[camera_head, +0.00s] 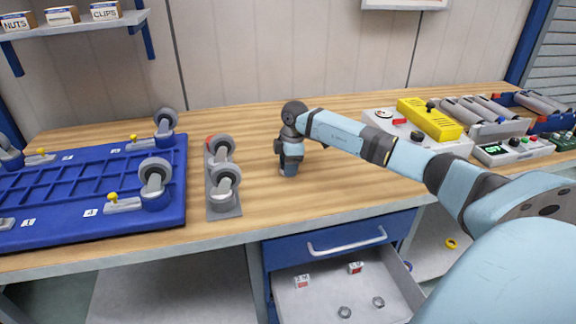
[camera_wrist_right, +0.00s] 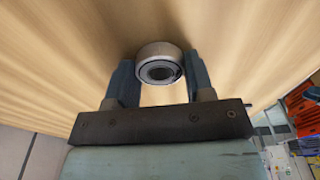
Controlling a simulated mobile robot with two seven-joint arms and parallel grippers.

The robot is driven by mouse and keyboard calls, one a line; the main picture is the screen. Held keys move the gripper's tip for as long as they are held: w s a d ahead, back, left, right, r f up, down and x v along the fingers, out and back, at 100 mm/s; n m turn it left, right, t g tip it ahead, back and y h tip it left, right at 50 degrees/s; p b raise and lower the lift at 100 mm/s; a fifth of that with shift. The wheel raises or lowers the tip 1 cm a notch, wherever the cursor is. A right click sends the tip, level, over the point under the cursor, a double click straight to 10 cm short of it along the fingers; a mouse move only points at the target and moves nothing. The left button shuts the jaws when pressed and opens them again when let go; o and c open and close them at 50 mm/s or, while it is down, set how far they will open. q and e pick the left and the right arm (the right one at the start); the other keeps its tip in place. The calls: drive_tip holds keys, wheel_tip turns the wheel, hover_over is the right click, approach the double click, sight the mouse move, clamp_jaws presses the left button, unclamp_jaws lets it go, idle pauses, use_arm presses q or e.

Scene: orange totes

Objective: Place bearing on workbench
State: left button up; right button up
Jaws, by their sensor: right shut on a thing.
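The bearing (camera_wrist_right: 160,52) is a silver ring with a dark centre, seen between the fingers of my right gripper (camera_wrist_right: 160,80) in the right wrist view. The gripper is shut on it. In the head view my right gripper (camera_head: 289,172) points down at the middle of the wooden workbench (camera_head: 330,190), right of the caster plate. The bearing is hard to make out there, and I cannot tell whether it touches the wood. My left gripper is not in view.
A grey plate (camera_head: 224,212) with two casters stands left of the gripper, beside a blue fixture board (camera_head: 90,225) with more casters. A yellow device (camera_head: 428,118) and control boxes stand at the right. Below, a drawer (camera_head: 330,245) is open. Bare wood surrounds the gripper.

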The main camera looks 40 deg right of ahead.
idle(0.3)
drive_tip(key=o, duration=1)
drive_tip(key=shift+f, duration=0.1)
drive_tip(key=shift+o, duration=0.2)
wheel_tip(320, 180, up, 12)
drive_tip(key=d+p, duration=0.1)
drive_tip(key=shift+s, duration=0.35)
drive_tip(key=shift+d, duration=0.1)
